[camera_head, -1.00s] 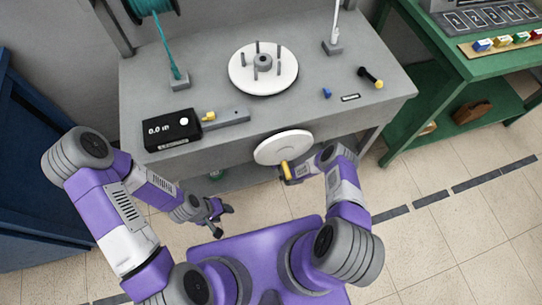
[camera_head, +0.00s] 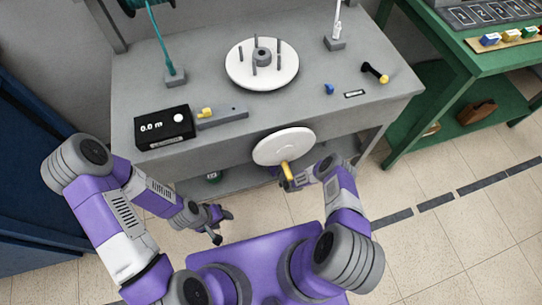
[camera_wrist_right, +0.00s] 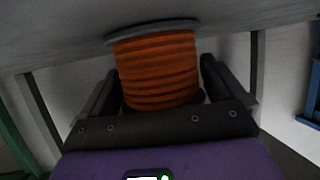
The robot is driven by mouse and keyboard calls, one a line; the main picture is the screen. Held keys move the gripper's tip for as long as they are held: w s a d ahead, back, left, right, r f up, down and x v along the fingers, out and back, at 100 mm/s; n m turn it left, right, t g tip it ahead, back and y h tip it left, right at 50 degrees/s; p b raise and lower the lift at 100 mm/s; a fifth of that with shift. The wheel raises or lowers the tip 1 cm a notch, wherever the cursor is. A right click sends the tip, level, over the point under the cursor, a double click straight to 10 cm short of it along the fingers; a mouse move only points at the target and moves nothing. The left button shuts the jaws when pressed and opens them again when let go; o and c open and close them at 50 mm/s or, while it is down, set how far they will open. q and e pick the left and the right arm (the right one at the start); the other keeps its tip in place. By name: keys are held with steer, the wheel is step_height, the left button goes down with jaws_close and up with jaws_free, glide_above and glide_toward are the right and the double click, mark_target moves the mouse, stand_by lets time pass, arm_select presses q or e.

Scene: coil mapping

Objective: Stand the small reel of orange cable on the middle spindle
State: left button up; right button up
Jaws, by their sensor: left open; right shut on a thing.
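In the right wrist view the small reel of orange cable (camera_wrist_right: 158,70) sits between the two fingers of my right gripper, with a thin grey flange at its far end. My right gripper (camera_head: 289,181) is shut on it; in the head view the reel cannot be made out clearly. My left gripper (camera_head: 222,226) is open and empty, short of the bench.
On the grey bench (camera_head: 225,155) stand a black meter (camera_head: 164,127), a teal cable (camera_head: 160,42) on its stand, a white post (camera_head: 336,28), a blue piece (camera_head: 329,89) and a black-yellow tool (camera_head: 375,72). A green table (camera_head: 455,60) stands right, a blue cabinet (camera_head: 30,180) left.

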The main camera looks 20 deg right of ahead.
steer(key=o, duration=0.9)
steer(key=shift+s+r, duration=0.2)
steer(key=shift+r, duration=0.05)
steer(key=p+v, duration=0.5)
steer(key=v, duration=0.6)
steer(key=shift+s+d, duration=0.1)
steer(key=shift+s, duration=0.25)
